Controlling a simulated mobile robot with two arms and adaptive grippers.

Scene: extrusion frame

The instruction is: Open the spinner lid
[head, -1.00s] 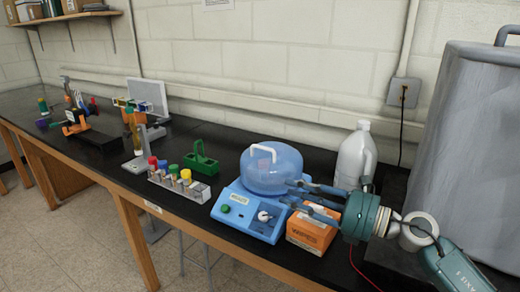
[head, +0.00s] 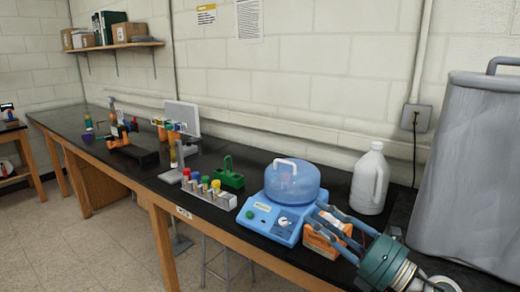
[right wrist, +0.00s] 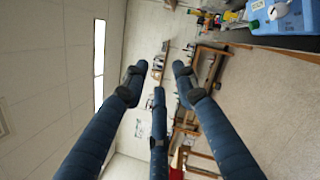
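The spinner (head: 272,222) is a blue box with a green button and a white knob on its front, standing on the black bench. Its lid (head: 292,184) is a translucent blue dome with a white handle (head: 286,163) on top, and it sits down on the base. My right gripper (head: 325,217) is to the right of and in front of the spinner, with its fingers spread and empty. In the right wrist view its three fingers (right wrist: 152,80) are apart with nothing between them, and part of the spinner (right wrist: 285,14) shows at the top right. My left gripper is not in view.
An orange box (head: 322,236) stands right of the spinner, behind my right fingers. A white jug (head: 370,180) is behind it. A tube rack (head: 208,192) and a green carrier (head: 229,173) stand to the left. A large grey container (head: 475,170) fills the right.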

